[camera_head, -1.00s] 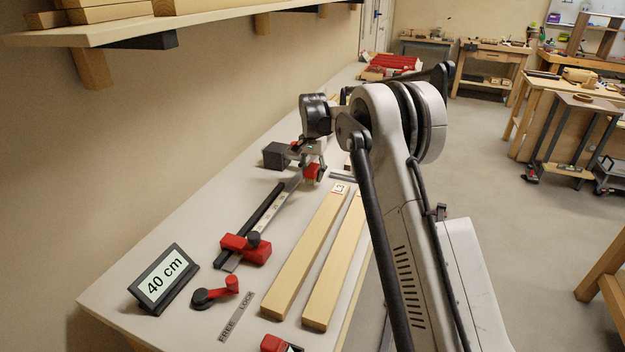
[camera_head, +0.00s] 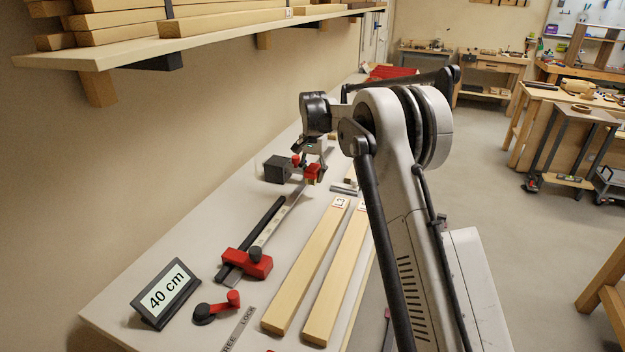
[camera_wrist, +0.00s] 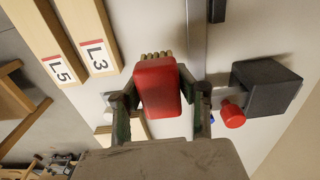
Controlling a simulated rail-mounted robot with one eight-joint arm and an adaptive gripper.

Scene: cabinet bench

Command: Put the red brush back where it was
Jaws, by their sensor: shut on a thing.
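The red brush (camera_wrist: 158,86) is a red block with pale bristles at its far end, shown in the wrist view. My gripper (camera_wrist: 160,100) has one finger on each side of it and is shut on it. In the head view, the red brush (camera_head: 313,173) hangs under my gripper (camera_head: 312,165), above the far part of the bench beside the metal rail. Whether the bristles touch anything below cannot be told.
A black block (camera_head: 277,169) with a red knob (camera_wrist: 232,115) stands next to the rail (camera_head: 272,226). A red clamp (camera_head: 247,263), a 40 cm display (camera_head: 166,293) and a red-black lever (camera_head: 216,307) are nearer. Boards labelled L3 (camera_wrist: 97,55) and L5 (camera_wrist: 57,68) lie alongside.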

